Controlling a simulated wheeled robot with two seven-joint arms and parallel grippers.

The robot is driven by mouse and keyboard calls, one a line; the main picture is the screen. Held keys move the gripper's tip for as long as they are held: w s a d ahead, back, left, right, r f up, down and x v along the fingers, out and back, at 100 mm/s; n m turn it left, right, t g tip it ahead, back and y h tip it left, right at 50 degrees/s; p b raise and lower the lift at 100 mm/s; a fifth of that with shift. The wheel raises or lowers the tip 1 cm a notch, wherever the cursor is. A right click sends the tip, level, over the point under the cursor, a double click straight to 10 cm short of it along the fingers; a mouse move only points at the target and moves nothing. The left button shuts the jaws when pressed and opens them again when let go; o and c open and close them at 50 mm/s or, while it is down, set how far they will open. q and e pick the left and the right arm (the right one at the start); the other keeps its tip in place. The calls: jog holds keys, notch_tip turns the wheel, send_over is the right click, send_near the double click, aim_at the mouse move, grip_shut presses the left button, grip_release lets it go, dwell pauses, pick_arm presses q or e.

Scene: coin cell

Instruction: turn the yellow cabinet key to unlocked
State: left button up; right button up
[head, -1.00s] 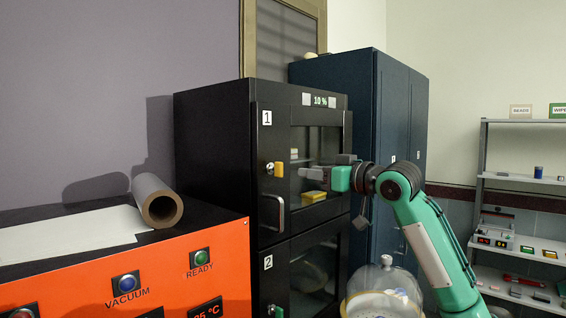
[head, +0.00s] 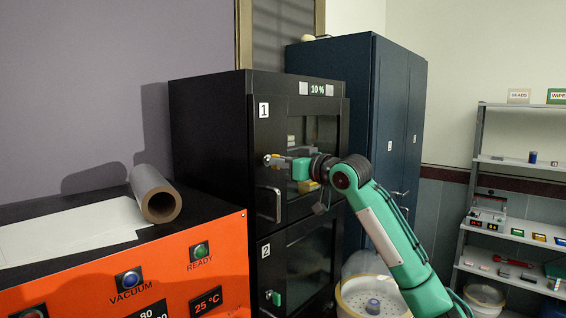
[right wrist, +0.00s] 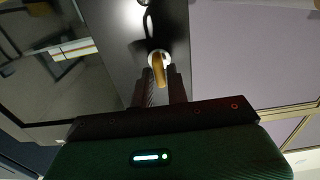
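The yellow key (head: 275,157) sits in the round silver lock on the black cabinet's upper door, marked 1. My right gripper (head: 284,160) is at that lock, coming in from the right. In the right wrist view the yellow key (right wrist: 158,70) lies between the two dark fingers (right wrist: 160,82), with a narrow gap seeming to show on each side, so the gripper looks open around it. In the head view the fingers partly cover the key. My left gripper is not in view.
The door handle (head: 269,203) is just below the lock. A lower door has a green key (head: 277,298). A blue cabinet (head: 342,65) stands behind, to the right. An orange console (head: 225,268) with a grey roll (head: 157,193) is at front left.

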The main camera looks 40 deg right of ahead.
grip_shut()
jog(key=shift+n, duration=0.3)
jog(key=shift+a+f+n+p, duration=0.1)
jog(key=shift+n+p, duration=0.95)
jog(key=shift+n, duration=3.25)
jog(key=shift+a+f+n+p, duration=0.1)
jog(key=shift+n+p, duration=0.9)
jog(key=shift+n, duration=3.3)
jog(key=shift+o, duration=2.4)
grip_release()
